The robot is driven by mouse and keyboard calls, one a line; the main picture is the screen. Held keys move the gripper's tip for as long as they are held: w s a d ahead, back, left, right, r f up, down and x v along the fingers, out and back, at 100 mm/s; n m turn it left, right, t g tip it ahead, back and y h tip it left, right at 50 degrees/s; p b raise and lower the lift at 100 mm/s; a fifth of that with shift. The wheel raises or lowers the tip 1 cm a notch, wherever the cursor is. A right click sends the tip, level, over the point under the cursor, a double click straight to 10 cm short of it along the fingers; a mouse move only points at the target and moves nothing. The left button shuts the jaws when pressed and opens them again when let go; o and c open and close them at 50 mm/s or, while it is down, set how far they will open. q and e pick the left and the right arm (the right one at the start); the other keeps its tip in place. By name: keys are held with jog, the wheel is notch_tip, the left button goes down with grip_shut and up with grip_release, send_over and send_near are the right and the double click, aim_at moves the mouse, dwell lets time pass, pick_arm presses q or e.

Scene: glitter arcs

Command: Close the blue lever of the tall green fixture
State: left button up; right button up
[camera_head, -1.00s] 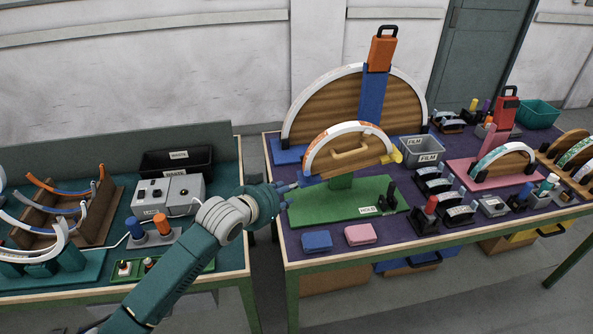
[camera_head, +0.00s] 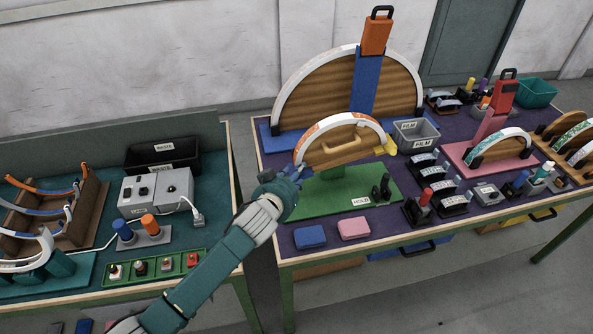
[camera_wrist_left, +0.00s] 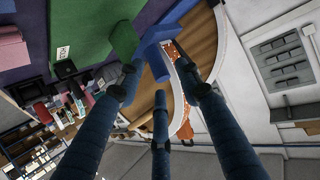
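The tall green fixture (camera_head: 335,202) stands on the purple table, its post holding a wooden half-disc (camera_head: 345,150) with a white and orange arc strip along its rim. Its blue lever (camera_head: 299,172) is at the left end of the arc; a yellow lever (camera_head: 387,147) is at the right end. My left gripper (camera_head: 294,178) is at the blue lever's lower left, very close to it; contact cannot be told. In the left wrist view my three fingers (camera_wrist_left: 160,85) are spread around empty space, with blue parts (camera_wrist_left: 155,60) just beyond the tips. My right gripper is not in view.
A larger wooden half-disc (camera_head: 330,88) with a blue and orange upright stands behind. A blue block (camera_head: 310,237) and a pink block (camera_head: 354,228) lie in front. Small black fixtures (camera_head: 418,208) and a grey film bin (camera_head: 415,133) are to the right. A gap separates the two tables.

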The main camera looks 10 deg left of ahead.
pick_arm(q)
jog(key=shift+x, duration=0.85)
jog(key=c, duration=0.3)
jog(key=shift+r, duration=0.1)
grip_shut()
jog(key=shift+w+a+r+g+h+p, duration=0.25)
jog(key=shift+g+p, duration=0.35)
jog(key=shift+p, duration=1.05)
jog(key=shift+w+a+r+g+h+p, duration=0.15)
jog(key=shift+w+g+p, duration=0.35)
jog(key=shift+p, duration=1.15)
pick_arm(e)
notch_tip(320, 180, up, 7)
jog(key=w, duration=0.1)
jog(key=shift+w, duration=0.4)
pick_arm(q)
jog(key=shift+s+d, duration=0.1)
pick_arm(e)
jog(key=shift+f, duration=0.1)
